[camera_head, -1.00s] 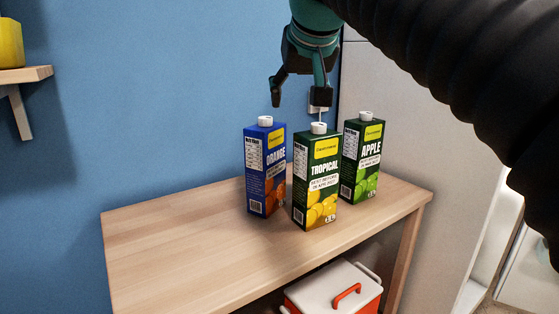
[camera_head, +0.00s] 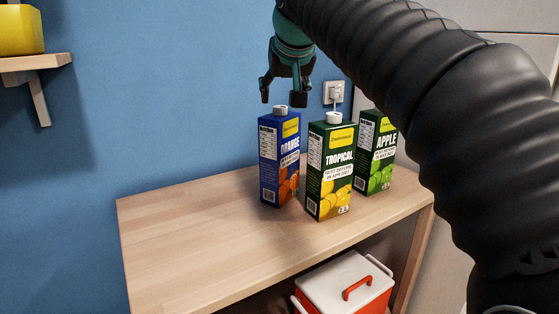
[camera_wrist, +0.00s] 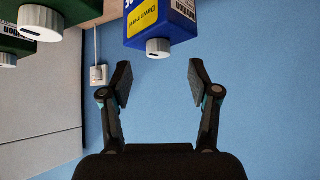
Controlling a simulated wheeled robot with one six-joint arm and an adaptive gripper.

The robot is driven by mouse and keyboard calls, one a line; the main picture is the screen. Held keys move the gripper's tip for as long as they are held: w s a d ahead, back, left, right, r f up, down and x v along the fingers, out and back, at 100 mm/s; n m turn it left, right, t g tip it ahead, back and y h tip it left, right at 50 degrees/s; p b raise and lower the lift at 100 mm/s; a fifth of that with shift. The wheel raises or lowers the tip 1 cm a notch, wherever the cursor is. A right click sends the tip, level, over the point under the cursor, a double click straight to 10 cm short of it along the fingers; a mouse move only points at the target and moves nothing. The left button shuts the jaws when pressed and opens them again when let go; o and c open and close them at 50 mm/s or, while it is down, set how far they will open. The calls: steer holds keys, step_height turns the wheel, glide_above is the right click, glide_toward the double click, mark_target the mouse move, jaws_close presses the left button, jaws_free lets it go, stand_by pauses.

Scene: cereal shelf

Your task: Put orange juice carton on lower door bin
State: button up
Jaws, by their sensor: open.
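The orange juice carton (camera_head: 279,158) is blue with a white cap and stands upright at the left of three cartons on the wooden table (camera_head: 190,240). My gripper (camera_head: 283,101) is open and empty, just above and around the height of the carton's cap in the head view. In the wrist view the open fingers (camera_wrist: 159,85) point at the carton (camera_wrist: 160,22), whose white cap lies near the space between the fingertips. No contact shows. No door bin shows in these views.
A green tropical carton (camera_head: 331,170) stands close to the right, and a green apple carton (camera_head: 376,155) behind it. A wall outlet (camera_head: 333,92) is behind. A red cooler with a white lid (camera_head: 345,285) sits below. The table's left part is clear.

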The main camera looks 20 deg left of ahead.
mark_target(281, 107)
steer(key=x, duration=0.5)
steer(key=shift+w+r, duration=0.15)
steer(key=shift+w, duration=0.05)
jaws_close()
steer(key=shift+r, duration=0.1)
